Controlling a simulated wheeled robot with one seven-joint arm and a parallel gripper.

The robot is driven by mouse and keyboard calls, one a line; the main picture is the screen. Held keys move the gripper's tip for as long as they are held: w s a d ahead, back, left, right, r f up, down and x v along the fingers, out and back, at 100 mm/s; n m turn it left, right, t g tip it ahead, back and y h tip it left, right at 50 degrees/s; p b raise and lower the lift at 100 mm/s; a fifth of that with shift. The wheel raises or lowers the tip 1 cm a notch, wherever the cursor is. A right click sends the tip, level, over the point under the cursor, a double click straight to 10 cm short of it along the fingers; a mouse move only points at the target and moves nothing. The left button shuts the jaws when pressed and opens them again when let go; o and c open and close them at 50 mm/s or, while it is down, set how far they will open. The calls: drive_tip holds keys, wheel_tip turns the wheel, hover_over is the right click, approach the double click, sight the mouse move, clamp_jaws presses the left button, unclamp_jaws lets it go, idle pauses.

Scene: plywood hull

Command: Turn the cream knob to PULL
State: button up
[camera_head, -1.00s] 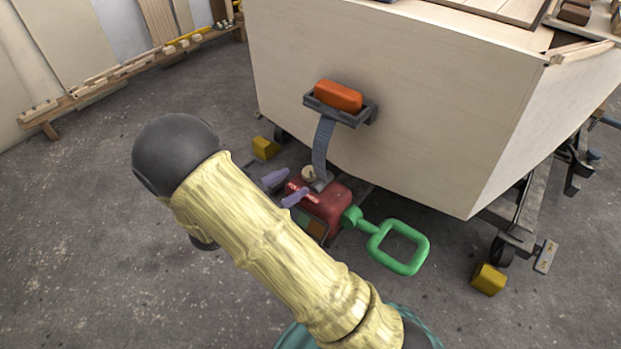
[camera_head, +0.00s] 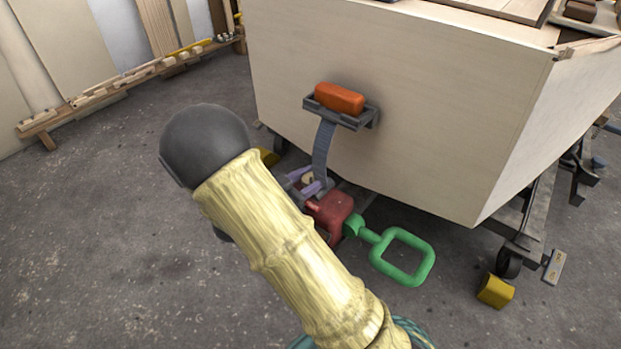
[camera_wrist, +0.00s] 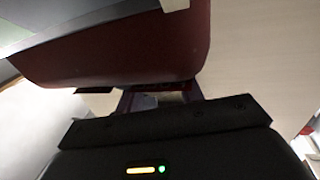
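The cream knob (camera_head: 308,179) shows as a small pale patch on top of the red winch body (camera_head: 333,210), by the foot of the grey strap. My gripper (camera_head: 305,182) has purple fingers, one on each side of the knob. They stand apart, and I cannot tell whether they touch it. In the wrist view my fingers (camera_wrist: 160,99) also stand apart, below the large red body (camera_wrist: 130,50); the knob is not clear there. My yellow forearm hides part of the winch. No PULL marking is readable.
A green looped handle (camera_head: 403,257) sticks out right of the winch. A grey strap (camera_head: 323,152) rises to a bracket with an orange block (camera_head: 339,98) on the plywood hull (camera_head: 420,110). Yellow chocks (camera_head: 495,291) lie on the floor. The floor at left is clear.

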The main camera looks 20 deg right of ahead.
drive_tip(key=shift+w, duration=0.1)
drive_tip(key=shift+w+a+r+m+g+p, duration=0.15)
drive_tip(key=shift+m+g+p, duration=0.2)
drive_tip(key=shift+p, duration=0.4)
drive_tip(key=shift+d+r+m+g+h+p, duration=0.15)
drive_tip(key=shift+m+g+h+p, duration=0.25)
drive_tip(key=shift+g+p, duration=0.4)
drive_tip(key=m+g+p, duration=0.3)
drive_tip(key=g+p, duration=0.1)
drive_tip(key=p, duration=0.2)
drive_tip(key=shift+g+h, duration=0.3)
drive_tip(key=shift+g, duration=0.05)
drive_tip(key=m+g+p, duration=0.3)
drive_tip(key=g, duration=0.2)
drive_tip(key=shift+m+g+y, duration=0.3)
drive_tip(key=shift+m+y, duration=0.05)
drive_tip(key=shift+y, duration=0.05)
drive_tip(key=m+g+y+p, duration=0.1)
drive_tip(key=m+g, duration=0.1)
drive_tip(key=g, duration=0.1)
drive_tip(key=m+g+y+p, duration=0.2)
drive_tip(key=g, duration=0.1)
drive_tip(key=shift+f, duration=0.2)
drive_tip(key=shift+m+y, duration=0.4)
drive_tip(key=o, duration=1)
drive_tip(key=shift+f, duration=0.1)
